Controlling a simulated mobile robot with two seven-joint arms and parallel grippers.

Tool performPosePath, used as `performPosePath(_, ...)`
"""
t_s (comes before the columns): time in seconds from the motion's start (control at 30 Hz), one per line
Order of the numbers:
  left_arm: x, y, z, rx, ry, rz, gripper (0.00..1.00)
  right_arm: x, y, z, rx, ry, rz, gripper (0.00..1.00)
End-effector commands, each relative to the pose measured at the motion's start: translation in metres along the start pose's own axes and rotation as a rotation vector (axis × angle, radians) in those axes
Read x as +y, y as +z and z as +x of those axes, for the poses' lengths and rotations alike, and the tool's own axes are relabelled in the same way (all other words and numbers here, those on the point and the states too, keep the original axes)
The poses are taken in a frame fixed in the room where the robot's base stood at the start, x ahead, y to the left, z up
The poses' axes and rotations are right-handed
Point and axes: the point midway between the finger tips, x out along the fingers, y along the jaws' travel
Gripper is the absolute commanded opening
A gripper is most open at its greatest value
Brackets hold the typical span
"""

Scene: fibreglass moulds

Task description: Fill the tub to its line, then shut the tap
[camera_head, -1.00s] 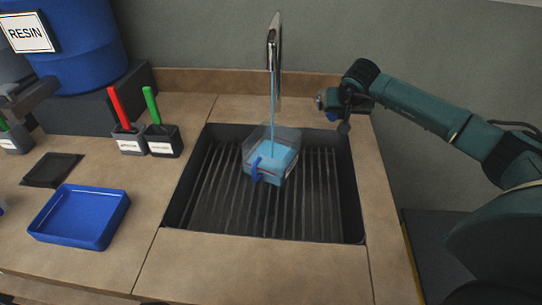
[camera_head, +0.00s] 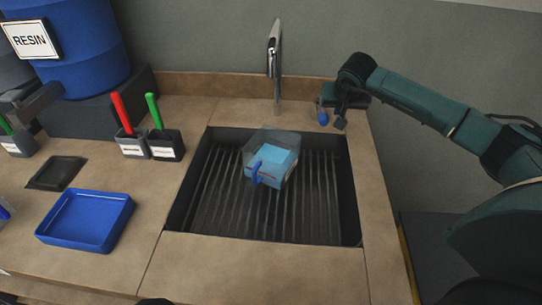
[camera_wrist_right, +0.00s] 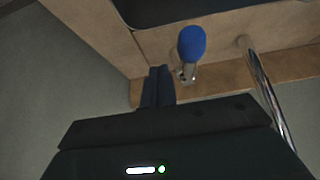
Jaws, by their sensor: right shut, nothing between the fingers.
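The clear tub (camera_head: 250,152) stands on the ribbed floor of the sink, with light blue liquid (camera_head: 277,160) inside. A thin reddish line and a blue clip show on its front; the exact level against the line is too small to tell. The tap (camera_head: 274,62) rises behind the sink, and no stream falls from its spout. Its blue-knobbed lever (camera_head: 322,115) is at the back right, also seen in the right wrist view (camera_wrist_right: 191,43). My right gripper (camera_head: 340,124) is shut and empty just right of the knob, apart from it. My left gripper is out of view.
Left of the sink are a blue tray (camera_head: 85,220), a dark pad (camera_head: 56,173) and holders with a red handle (camera_head: 121,112) and a green handle (camera_head: 153,110). A blue resin barrel (camera_head: 85,50) stands at the back left. The front counter is clear.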

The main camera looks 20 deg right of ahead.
Motion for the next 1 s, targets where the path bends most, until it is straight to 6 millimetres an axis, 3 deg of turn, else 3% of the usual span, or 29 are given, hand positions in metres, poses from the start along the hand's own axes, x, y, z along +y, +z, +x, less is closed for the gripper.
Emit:
performPosePath(0.47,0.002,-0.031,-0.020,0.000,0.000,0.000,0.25,0.011,-0.028,-0.040,0.000,0.000,0.000,0.00)
performPosePath(1.0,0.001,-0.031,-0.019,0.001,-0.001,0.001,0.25,0.012,-0.028,-0.040,-0.001,0.000,0.000,0.00)
